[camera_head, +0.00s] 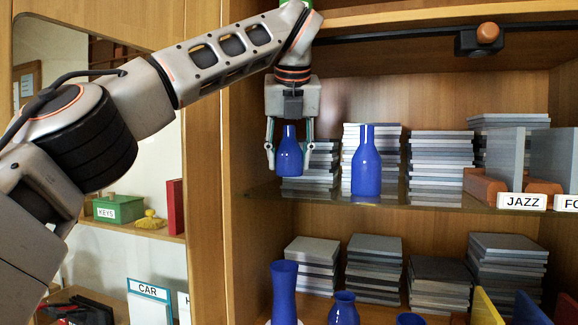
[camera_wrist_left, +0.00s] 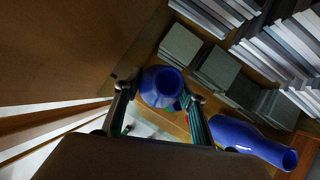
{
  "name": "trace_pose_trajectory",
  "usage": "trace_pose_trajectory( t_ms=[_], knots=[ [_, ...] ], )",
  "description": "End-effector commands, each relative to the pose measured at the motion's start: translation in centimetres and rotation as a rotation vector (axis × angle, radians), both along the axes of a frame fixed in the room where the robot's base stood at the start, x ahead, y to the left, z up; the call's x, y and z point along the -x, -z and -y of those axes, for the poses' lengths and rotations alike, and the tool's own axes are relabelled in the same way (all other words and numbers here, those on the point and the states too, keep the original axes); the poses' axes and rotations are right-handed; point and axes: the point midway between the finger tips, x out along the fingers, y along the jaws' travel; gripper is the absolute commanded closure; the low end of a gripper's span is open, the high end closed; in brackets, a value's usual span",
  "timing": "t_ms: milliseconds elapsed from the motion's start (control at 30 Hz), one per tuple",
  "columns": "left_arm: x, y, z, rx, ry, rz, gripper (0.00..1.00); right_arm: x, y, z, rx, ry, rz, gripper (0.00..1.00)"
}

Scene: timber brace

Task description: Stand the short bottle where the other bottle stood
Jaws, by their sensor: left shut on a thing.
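My left gripper (camera_head: 289,160) points down at the left end of the upper glass shelf and is shut on a short blue bottle (camera_head: 289,151), one finger on each side. The bottle is upright, and I cannot tell whether its base touches the shelf. In the left wrist view the short bottle (camera_wrist_left: 162,87) shows from above between the fingers (camera_wrist_left: 160,103). A taller blue bottle (camera_head: 366,165) stands upright on the same shelf to the right, apart from the gripper; it also shows in the left wrist view (camera_wrist_left: 250,140). My right gripper is out of view.
Stacks of grey cases (camera_head: 436,160) stand behind the bottles. A JAZZ label (camera_head: 522,201) and dividers fill the right. On the lower shelf stand a tall blue vase (camera_head: 284,292) and a smaller one (camera_head: 343,309). The wooden cabinet side (camera_head: 238,120) is close left of the gripper.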

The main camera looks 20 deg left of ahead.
Motion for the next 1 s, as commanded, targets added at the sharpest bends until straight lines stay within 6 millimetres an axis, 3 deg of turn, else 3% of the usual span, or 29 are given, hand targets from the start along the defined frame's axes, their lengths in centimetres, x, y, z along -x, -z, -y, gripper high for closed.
trace_pose_trajectory(
  t_ms=[233, 700, 733, 767, 1000],
  knots=[
    [0.0, 2.5, -0.1, 0.000, 0.001, 0.000, 0.86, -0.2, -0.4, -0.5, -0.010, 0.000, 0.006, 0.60],
    [0.1, 3.2, 0.0, 0.000, 0.000, 0.001, 0.86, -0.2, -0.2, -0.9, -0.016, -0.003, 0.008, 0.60],
    [0.1, 3.2, 0.0, 0.000, 0.000, 0.000, 0.52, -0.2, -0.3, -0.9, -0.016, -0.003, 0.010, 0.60],
    [0.1, 3.2, 0.0, 0.000, 0.000, 0.000, 0.44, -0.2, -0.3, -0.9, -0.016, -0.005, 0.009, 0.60],
    [0.1, 3.1, 0.0, 0.000, 0.000, 0.000, 0.43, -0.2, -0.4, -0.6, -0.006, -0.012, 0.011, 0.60]
  ],
)
